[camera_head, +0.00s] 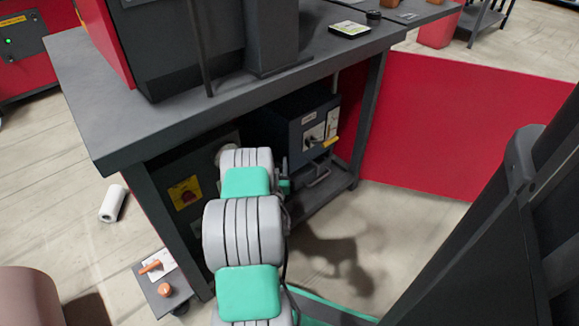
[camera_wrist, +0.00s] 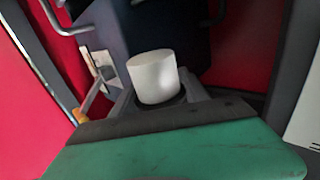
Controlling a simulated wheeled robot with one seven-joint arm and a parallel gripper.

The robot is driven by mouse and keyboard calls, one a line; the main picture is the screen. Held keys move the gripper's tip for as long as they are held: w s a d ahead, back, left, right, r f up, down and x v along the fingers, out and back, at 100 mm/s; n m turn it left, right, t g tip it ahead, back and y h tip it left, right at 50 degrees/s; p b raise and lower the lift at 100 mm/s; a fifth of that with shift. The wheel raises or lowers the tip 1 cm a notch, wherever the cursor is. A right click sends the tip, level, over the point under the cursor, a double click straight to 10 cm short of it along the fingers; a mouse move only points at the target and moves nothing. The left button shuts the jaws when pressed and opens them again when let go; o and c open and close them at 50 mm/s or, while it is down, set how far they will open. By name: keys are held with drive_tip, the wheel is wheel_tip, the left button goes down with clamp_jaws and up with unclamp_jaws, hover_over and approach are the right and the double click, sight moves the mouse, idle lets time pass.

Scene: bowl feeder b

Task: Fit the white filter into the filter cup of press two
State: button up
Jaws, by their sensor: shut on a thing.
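The white filter (camera_wrist: 155,78) is a short plain cylinder, seen upright in the wrist view. My gripper (camera_wrist: 158,97) is shut on its lower part, with a grey finger on each side. In the head view my arm reaches down in front of the bench and hides most of the gripper and the filter. A dark blue box (camera_head: 302,128) with a light panel and a yellow handle stands on the low shelf; it also shows behind the filter in the wrist view (camera_wrist: 128,35). I cannot make out the filter cup of press two.
The dark bench top (camera_head: 115,105) overhangs the shelf, and its legs stand near my arm. A white roll (camera_head: 112,203) lies on the floor at left. A small stand (camera_head: 165,285) with orange controls is at lower left. A red panel (camera_head: 460,120) fills the right side.

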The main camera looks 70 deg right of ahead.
drive_tip(key=shift+f, duration=0.1)
wheel_tip(320, 180, down, 3)
drive_tip(key=b, duration=0.3)
wheel_tip(320, 180, down, 3)
drive_tip(key=shift+r+b, duration=0.2)
drive_tip(key=shift+b, duration=0.65)
drive_tip(key=shift+f, duration=1.6)
idle(4.8)
